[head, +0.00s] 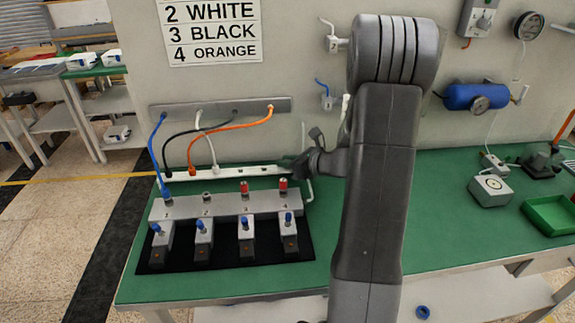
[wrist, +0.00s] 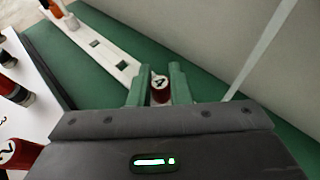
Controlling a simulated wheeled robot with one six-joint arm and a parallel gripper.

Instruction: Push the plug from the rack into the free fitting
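The grey manifold (head: 225,206) has fittings numbered from 1 at the left to 4 at the right. A blue hose plug (head: 164,190) is in fitting 1. Fitting 2 (head: 207,196) shows no plug or red cap. Red pieces (head: 244,189) stand on fittings 3 and 4. The white rack (head: 258,170) behind holds black, white and orange hose ends (head: 191,170); its bare slots and the orange plug (wrist: 56,9) show in the wrist view.
Blue-handled valves (head: 202,224) stand in front of the manifold on a black mat (head: 270,247). The wall (head: 300,60) rises close behind the rack. A white box (head: 490,190) and a green tray (head: 550,216) are at the right.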

